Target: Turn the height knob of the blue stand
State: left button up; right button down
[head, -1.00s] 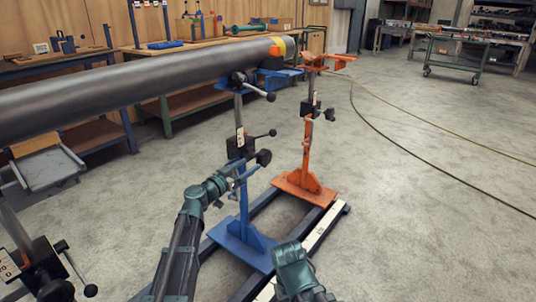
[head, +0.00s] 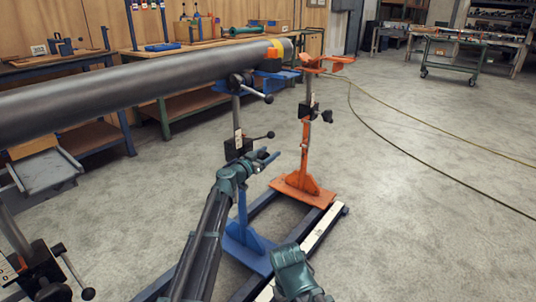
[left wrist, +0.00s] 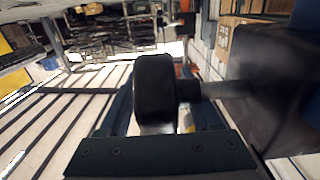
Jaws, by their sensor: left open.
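The blue stand (head: 243,252) stands mid-view in the head view, with a black clamp block (head: 236,147) on its post. My left gripper (head: 267,156) is open beside that block, its fingers pointing right. In the head view the gripper covers the place of the black height knob. The left wrist view shows the knob (left wrist: 155,92) close in front of the gripper, on a short shaft from a dark block (left wrist: 265,85) at right. I cannot tell whether a finger touches it.
An orange stand (head: 305,185) is close behind at right. Open floor (head: 430,200) lies further right.

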pick_arm(q)
grip_shut()
jog(key=shift+f+b, duration=0.15)
jog(key=shift+b, duration=0.35)
jog(key=shift+s+t+h+b, duration=0.1)
jog(key=shift+t+h+b, duration=0.35)
jog(key=shift+b, duration=0.55)
jog(key=shift+s+r+t+h+b, duration=0.1)
jog(key=shift+r+t+h+b, duration=0.2)
jog(key=shift+t+b, duration=0.3)
jog(key=shift+r, duration=0.2)
jog(key=shift+a, duration=0.1)
